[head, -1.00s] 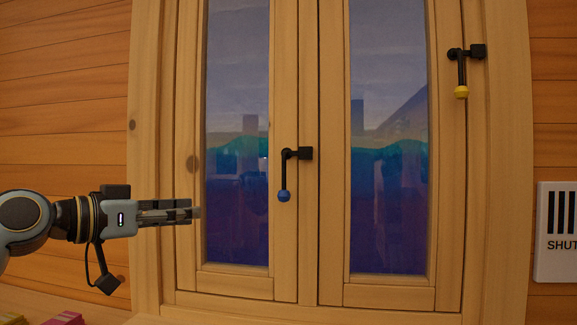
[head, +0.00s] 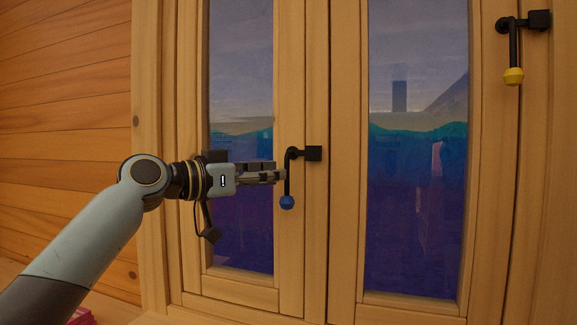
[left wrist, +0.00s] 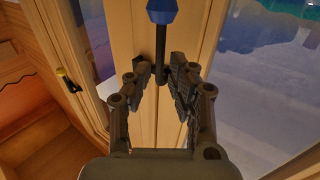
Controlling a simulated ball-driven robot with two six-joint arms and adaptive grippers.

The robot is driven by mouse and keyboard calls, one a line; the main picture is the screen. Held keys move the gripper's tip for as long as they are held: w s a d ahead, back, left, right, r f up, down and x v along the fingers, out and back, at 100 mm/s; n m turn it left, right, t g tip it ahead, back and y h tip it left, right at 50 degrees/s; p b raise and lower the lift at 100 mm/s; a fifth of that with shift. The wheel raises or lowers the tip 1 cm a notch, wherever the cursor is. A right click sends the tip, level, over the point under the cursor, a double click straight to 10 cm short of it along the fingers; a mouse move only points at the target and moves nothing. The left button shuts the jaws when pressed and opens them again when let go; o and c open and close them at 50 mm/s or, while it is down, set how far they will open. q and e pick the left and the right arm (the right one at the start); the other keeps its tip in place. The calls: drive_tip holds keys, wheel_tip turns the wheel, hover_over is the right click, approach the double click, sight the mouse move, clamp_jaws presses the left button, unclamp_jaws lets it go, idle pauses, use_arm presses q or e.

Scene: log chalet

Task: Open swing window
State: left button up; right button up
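The swing window has two wooden-framed sashes, a left one (head: 290,265) and a right one (head: 345,250), both flush in the frame. A black handle with a blue knob (head: 287,202) hangs straight down at the middle, and the knob is at the top of the left wrist view (left wrist: 162,10). A second black handle with a yellow knob (head: 513,76) hangs at the upper right. My left gripper (head: 281,175) points right, its tips at the blue-knobbed handle's shaft. In the left wrist view the fingers are apart, with the shaft (left wrist: 161,45) between or just beyond the tips; contact is unclear.
A log wall (head: 65,120) stands left of the window frame. A pink object (head: 82,317) lies low at the left, partly behind my arm. The space before the right sash is clear.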

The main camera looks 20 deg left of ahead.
sight(287, 194)
use_arm(q)
drive_tip(key=p+x, duration=0.1)
drive_tip(key=x, duration=0.3)
drive_tip(key=shift+w, duration=0.15)
drive_tip(key=shift+d+f, duration=0.1)
use_arm(e)
drive_tip(key=shift+w+d+r+t, duration=0.15)
drive_tip(key=shift+w+d+r, duration=0.25)
drive_tip(key=shift+w, duration=0.25)
drive_tip(key=shift+w+d+r+t, duration=0.15)
drive_tip(key=shift+w+d+r, duration=0.2)
drive_tip(key=shift+w, duration=0.25)
use_arm(q)
clamp_jaws()
use_arm(e)
drive_tip(key=shift+s+a, duration=0.1)
drive_tip(key=shift+s, duration=0.35)
drive_tip(key=shift+a, duration=0.15)
